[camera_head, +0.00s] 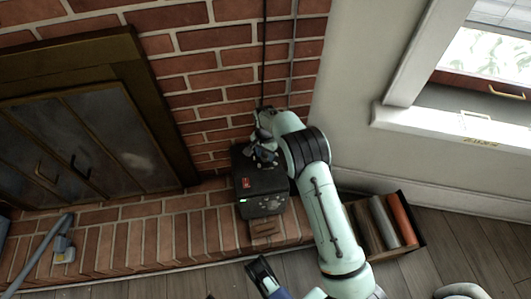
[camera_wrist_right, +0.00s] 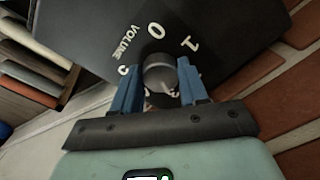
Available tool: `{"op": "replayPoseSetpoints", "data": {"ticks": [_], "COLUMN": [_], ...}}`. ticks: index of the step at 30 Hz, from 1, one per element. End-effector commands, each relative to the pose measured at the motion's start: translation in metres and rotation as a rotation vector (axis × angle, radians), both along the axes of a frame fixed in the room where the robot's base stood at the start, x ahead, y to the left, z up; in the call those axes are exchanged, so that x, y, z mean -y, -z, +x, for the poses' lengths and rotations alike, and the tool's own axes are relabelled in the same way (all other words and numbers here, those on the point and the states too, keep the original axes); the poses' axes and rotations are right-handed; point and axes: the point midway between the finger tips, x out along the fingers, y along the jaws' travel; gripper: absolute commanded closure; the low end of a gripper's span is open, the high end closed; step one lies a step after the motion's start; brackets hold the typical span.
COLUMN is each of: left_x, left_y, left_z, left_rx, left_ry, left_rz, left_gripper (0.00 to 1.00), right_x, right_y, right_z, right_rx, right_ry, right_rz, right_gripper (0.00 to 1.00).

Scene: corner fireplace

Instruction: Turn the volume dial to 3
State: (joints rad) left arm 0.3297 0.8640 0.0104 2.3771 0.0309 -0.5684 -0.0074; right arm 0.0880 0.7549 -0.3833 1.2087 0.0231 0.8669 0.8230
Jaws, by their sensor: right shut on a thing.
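A black box (camera_head: 250,185) with a red label stands on the brick hearth. Its dark panel (camera_wrist_right: 90,25) fills the top of the right wrist view. A round grey volume dial (camera_wrist_right: 158,75) is on that panel, with white "VOLUME", "0" and "1" printed around it. Other marks lie partly behind the fingers, and I cannot read where the dial points. My right gripper (camera_wrist_right: 160,92) is shut on the dial, one blue finger on each side. In the head view my right gripper (camera_head: 265,152) is over the box's far end; the dial is hidden there.
A brick wall (camera_head: 215,65) rises behind the box, with dark cords down it. A fireplace (camera_head: 80,130) is at the left. A low wooden crate of books (camera_head: 382,222) stands on the floor at the right.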

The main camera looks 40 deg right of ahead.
Motion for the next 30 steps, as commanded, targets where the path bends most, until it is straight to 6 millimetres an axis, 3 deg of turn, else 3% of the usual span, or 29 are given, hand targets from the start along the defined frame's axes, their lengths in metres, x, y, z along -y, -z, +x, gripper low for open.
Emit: {"op": "replayPoseSetpoints", "data": {"ticks": [17,18,20,30], "left_x": [0.0001,0.0001,0.0001,0.0003], "left_y": [-0.0005,-0.0005,-0.0005,-0.0019], "left_z": [0.0007,0.0007,0.0007,0.0014], "left_rx": [0.002,0.002,0.002,0.005], "left_ry": [0.000,0.000,0.000,0.000], "left_rz": [0.000,0.000,0.000,0.000], "left_gripper": [1.00,1.00,1.00,1.00], "right_x": [0.0001,0.0002,0.0002,0.0001], "right_y": [0.0002,0.0002,0.0002,-0.0032], "right_z": [0.0005,0.0004,0.0003,0.0004], "right_rx": [0.001,0.001,0.001,0.001], "right_ry": [0.032,0.032,0.032,0.031], "right_rz": [-0.001,-0.001,-0.001,-0.001], "right_gripper": [0.87,0.47,0.31,0.31]}}
